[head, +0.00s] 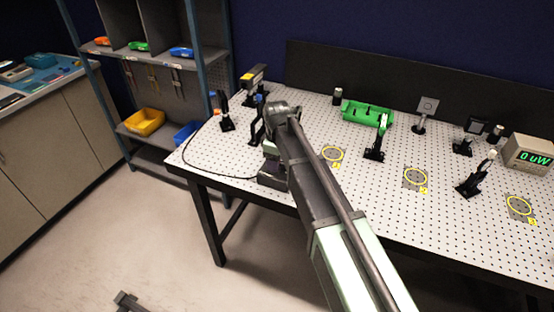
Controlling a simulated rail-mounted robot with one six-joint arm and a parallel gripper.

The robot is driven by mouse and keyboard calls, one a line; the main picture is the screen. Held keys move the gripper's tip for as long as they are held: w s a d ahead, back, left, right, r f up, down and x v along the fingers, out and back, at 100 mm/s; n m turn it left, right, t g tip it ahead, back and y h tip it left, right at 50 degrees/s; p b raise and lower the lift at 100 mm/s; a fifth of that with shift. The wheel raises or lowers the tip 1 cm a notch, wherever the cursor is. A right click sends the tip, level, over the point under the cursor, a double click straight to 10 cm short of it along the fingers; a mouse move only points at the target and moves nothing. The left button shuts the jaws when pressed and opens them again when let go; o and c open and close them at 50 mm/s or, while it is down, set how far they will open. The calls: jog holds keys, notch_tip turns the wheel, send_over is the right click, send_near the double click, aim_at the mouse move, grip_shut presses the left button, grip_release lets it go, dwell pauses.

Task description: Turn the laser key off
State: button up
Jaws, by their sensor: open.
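A small dark box (272,182) sits near the front left edge of the perforated table, with a black cable running to it; it looks like the laser's control box. No key can be made out on it; my arm and gripper cover its upper and right parts. My gripper (268,152) is just above and behind the box, mostly hidden by my own wrist. It appears open, and I cannot tell whether it touches the box. A yellow-topped device (252,76), perhaps the laser head, stands on a post at the back left.
A meter reading 0 uW (532,152) is at right. Shelving with bins (145,122) stands at left.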

notch_tip(320, 180, up, 10)
jog(key=p, duration=0.8)
jog(key=shift+f, duration=0.2)
jog(key=s+d+f+m+b, duration=0.2)
jog(key=s+d+m, duration=0.4)
jog(key=s, duration=0.5)
jog(key=s+d+f+m+b, duration=0.2)
jog(key=s+d+m, duration=0.5)
jog(key=s, duration=0.4)
jog(key=shift+s+d+f, duration=0.25)
jog(key=shift+s+d, duration=0.05)
jog(key=shift+d, duration=0.6)
